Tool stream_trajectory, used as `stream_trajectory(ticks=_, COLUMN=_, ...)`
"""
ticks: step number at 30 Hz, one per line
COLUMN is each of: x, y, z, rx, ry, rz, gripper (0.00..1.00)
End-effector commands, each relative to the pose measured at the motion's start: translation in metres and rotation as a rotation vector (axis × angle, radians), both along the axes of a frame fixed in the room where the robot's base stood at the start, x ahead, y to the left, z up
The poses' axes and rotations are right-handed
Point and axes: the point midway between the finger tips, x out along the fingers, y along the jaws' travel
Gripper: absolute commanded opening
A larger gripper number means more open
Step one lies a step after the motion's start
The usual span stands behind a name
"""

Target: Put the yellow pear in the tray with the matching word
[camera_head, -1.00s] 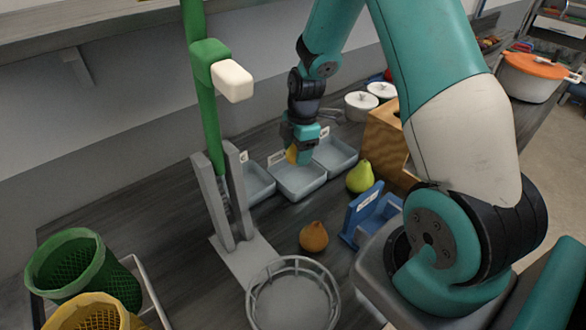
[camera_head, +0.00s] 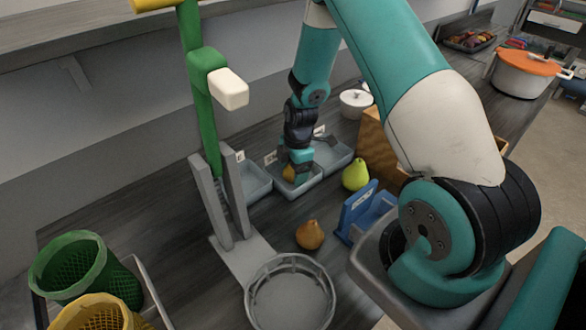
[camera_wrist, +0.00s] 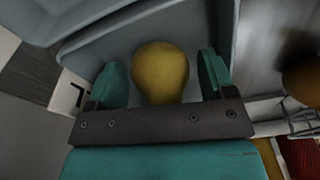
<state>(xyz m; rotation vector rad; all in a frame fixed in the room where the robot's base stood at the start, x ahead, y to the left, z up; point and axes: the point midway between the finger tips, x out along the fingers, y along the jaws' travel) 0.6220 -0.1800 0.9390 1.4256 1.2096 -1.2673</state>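The yellow pear (camera_wrist: 160,72) lies between the two fingers of my gripper (camera_wrist: 163,82) in the wrist view, with narrow gaps beside it. The fingers look open. In the head view my gripper (camera_head: 297,172) is down in the middle grey tray (camera_head: 296,190), and a bit of the yellow pear (camera_head: 289,170) shows beside it. That tray has a white word card (camera_head: 270,158), too small to read. Other grey trays stand to its left (camera_head: 255,183) and right (camera_head: 332,157), each with a card.
A green pear (camera_head: 355,175) stands right of the trays, and a brown-orange pear (camera_head: 310,235) in front. A wooden box (camera_head: 372,135) is behind the green pear.

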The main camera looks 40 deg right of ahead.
Motion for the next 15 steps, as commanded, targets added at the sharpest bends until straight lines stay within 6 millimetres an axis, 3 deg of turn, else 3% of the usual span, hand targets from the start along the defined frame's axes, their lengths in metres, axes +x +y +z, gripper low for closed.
stream_trajectory(ticks=9, x=0.000, y=0.000, z=0.002, rx=0.000, ry=0.000, rz=0.000, gripper=0.81)
stream_trajectory(ticks=15, x=0.001, y=-0.003, z=0.020, rx=-0.001, ry=-0.005, rz=-0.001, gripper=0.81)
